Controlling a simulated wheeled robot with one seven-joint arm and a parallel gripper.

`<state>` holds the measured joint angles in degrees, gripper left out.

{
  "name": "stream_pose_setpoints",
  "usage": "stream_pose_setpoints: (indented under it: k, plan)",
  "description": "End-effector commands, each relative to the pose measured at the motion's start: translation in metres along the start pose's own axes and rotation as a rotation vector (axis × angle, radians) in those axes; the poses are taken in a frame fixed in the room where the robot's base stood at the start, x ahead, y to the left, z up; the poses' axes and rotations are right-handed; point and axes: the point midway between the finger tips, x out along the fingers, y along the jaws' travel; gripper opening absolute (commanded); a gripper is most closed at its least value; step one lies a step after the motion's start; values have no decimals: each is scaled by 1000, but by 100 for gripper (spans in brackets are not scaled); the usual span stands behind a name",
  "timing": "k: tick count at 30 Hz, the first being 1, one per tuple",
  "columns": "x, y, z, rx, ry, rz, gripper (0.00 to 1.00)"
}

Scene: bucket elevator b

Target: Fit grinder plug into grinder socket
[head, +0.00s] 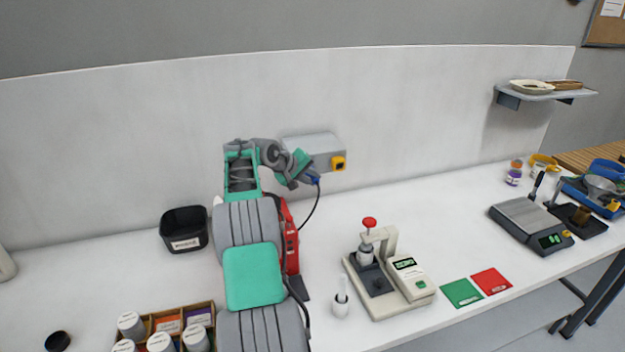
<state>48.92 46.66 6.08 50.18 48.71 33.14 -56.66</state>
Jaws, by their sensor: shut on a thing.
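The plug (315,181) is small and blue, with a dark cable (315,209) hanging from it and curving down to the red grinder (291,240). My gripper (308,179) is shut on the plug, near the wall; its fingers are small and partly hidden by my wrist. A grey box (312,147) on the back wall carries a yellow socket (338,163) with a dark centre. The plug is below and left of the socket in the picture and looks apart from it. My arm hides part of the grinder and the box's left part.
A black bin (184,230) stands left of my arm. A wooden tray of jars (165,330) is at the front left. A press-like device (385,272) and a small white pot (341,302) stand right of my arm. The table below the socket is clear.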

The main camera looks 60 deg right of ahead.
Motion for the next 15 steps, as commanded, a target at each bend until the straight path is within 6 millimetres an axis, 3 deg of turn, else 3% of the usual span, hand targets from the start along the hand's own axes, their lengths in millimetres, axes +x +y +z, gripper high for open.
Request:
stream_pose_setpoints:
  k: [9,10,15]
  plan:
    - [3,0,-7,0,1,1,0]
    - [2,0,-7,0,1,1,20]
    - [3,0,-7,0,1,0,33]
